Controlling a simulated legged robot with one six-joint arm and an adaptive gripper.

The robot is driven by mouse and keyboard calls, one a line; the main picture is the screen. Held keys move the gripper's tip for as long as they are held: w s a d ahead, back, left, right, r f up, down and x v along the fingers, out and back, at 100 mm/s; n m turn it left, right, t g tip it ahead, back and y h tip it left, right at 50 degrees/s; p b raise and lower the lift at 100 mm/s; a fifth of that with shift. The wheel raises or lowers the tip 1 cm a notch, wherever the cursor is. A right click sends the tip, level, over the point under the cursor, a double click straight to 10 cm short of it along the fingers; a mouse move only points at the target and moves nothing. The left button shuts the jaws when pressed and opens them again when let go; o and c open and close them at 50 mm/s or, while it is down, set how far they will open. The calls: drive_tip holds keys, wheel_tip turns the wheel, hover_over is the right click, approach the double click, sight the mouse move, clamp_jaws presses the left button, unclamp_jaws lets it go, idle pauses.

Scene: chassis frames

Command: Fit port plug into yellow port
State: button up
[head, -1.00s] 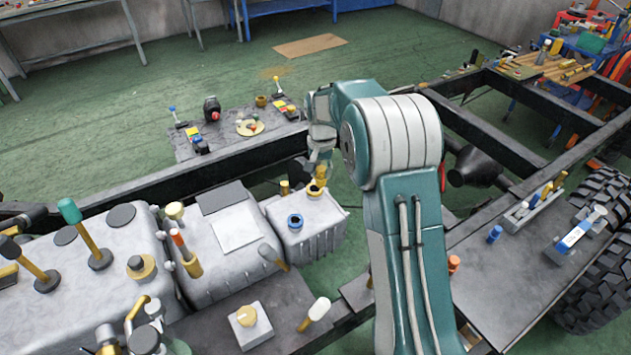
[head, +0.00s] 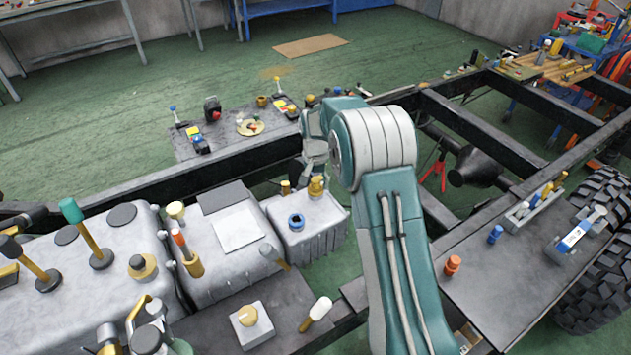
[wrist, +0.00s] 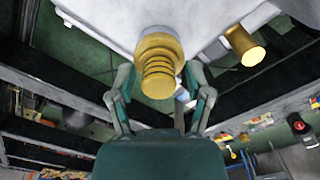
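The yellow port plug (head: 316,183) stands upright at the yellow port on the right grey box (head: 305,235), and the port's dark hole no longer shows. In the wrist view the ribbed yellow plug (wrist: 158,75) meets a wider yellow collar (wrist: 158,43) on the box; how deep it sits I cannot tell. My gripper (head: 315,165) is just above and behind the plug in the head view. In the wrist view my gripper (wrist: 160,82) has its fingers spread on both sides of the plug, with gaps visible.
A blue port (head: 296,221) is on the same box, in front of the plug. A short yellow cylinder (head: 285,187) stands to its left, also in the wrist view (wrist: 245,45). A dark frame rail (head: 225,160) runs behind. An orange fitting (head: 453,265) is on the right plate.

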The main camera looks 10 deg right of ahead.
sight(316, 180)
idle(0.3)
wheel_tip(316, 180, up, 12)
drive_tip(key=s+r+n+t, duration=0.1)
drive_tip(key=s+r, duration=0.6)
drive_tip(key=r, duration=0.2)
drive_tip(key=s+r+n+t, duration=0.2)
drive_tip(key=s+r, duration=0.3)
drive_tip(key=s, duration=0.6)
drive_tip(key=s+f+n+t, duration=0.2)
drive_tip(key=s+f, duration=0.1)
drive_tip(key=s, duration=1.5)
drive_tip(key=shift+s+t, duration=0.3)
drive_tip(key=shift+s, duration=0.05)
drive_tip(key=shift+r, duration=0.1)
